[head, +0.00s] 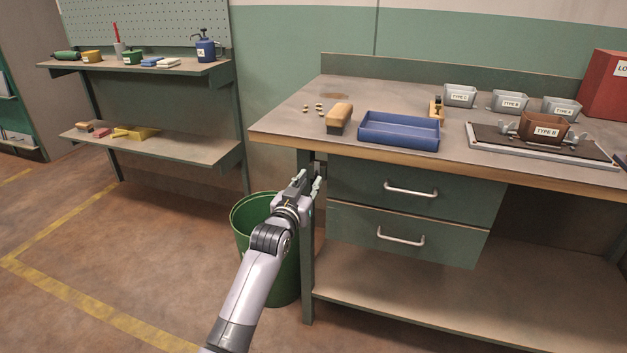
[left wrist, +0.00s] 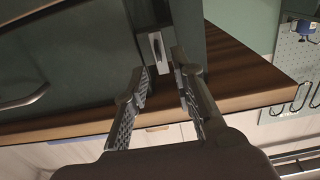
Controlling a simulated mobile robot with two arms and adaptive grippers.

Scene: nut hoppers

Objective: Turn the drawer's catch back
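The workbench has two green drawers, an upper drawer (head: 370,187) and a lower drawer (head: 370,235), each with a light bar handle. The catch (left wrist: 157,52) is a small pale metal plate beside the drawer front (left wrist: 75,60) in the left wrist view. In the head view the dark bracket by the bench's left leg is largely behind my gripper. My left gripper (head: 308,183) is at the upper drawer's left edge. In the left wrist view its fingers (left wrist: 163,75) are apart, with the catch seen between and beyond their tips. I cannot tell whether they touch it. My right gripper is out of view.
A green bin (head: 250,215) stands beside the bench leg, partly behind my left arm. On the bench top are a blue tray (head: 398,142), a brush (head: 339,118), grey bins (head: 460,96) and a brown hopper (head: 530,122). The floor at left is clear.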

